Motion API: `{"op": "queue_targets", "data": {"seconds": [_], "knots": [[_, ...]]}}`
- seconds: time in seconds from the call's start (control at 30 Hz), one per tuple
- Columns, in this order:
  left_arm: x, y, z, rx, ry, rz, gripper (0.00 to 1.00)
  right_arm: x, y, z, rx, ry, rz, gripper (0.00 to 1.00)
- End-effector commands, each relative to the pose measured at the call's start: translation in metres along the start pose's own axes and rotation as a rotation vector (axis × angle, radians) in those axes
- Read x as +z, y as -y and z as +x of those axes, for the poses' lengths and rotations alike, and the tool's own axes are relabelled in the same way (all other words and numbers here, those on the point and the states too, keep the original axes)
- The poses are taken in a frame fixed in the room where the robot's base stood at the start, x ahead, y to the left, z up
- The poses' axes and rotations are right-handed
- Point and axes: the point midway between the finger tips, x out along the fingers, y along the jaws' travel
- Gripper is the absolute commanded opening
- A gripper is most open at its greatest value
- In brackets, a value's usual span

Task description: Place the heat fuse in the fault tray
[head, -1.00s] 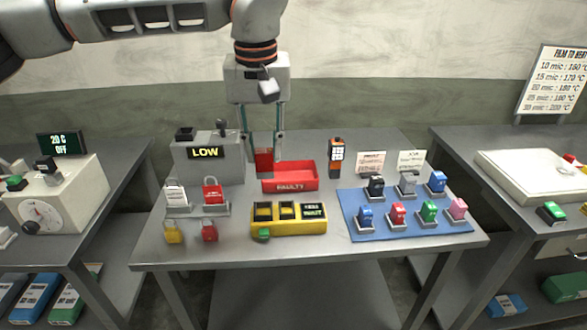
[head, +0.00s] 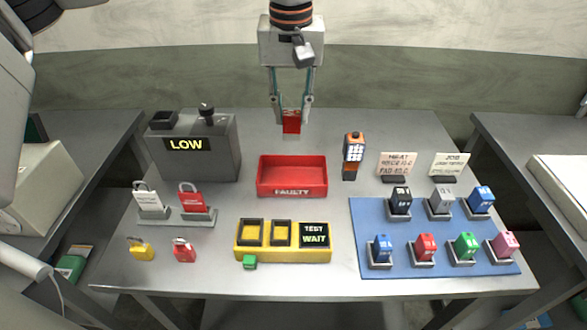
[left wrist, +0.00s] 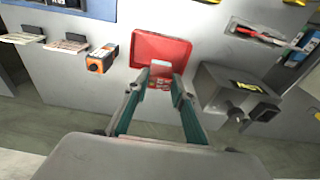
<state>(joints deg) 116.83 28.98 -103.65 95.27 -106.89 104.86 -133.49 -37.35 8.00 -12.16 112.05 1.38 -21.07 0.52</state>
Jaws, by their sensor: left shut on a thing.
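My left gripper (head: 291,126) is shut on a small red block (head: 291,121) with a pale lower end, which looks like the heat fuse; no label on it can be read. It hangs behind the red fault tray (head: 265,179), marked FAULTY, and appears above table height. The tray stands upright on the table and looks empty. In the left wrist view the block (left wrist: 160,83) shows between the fingertips (left wrist: 158,86), overlapping the tray (left wrist: 143,44) in the picture. My right gripper is not in view.
A grey box reading LOW (head: 195,150) stands left of the tray, and an orange handheld meter (head: 353,155) stands to its right. A yellow tester (head: 283,254) lies in front. Several coloured fuses stand on a blue mat (head: 400,262). Padlocks (head: 184,250) are at left.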

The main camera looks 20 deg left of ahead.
Motion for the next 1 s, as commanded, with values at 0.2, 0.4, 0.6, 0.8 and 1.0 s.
{"op": "queue_targets", "data": {"seconds": [0.2, 0.4, 0.6, 0.8, 1.0], "knots": [[0.008, 0.000, 0.056, -0.001, 0.004, 0.001, 0.03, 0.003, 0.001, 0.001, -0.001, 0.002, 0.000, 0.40], [0.012, 0.000, 0.096, 0.000, 0.002, 0.001, 0.03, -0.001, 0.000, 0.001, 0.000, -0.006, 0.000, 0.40], [0.013, 0.000, 0.112, 0.001, -0.002, 0.000, 0.03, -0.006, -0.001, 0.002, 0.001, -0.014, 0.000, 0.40], [0.017, 0.000, 0.131, 0.000, 0.002, 0.001, 0.03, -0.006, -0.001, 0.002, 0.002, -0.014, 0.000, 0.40], [0.019, 0.000, 0.155, 0.001, 0.000, 0.001, 0.03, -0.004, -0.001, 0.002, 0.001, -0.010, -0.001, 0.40]]}}
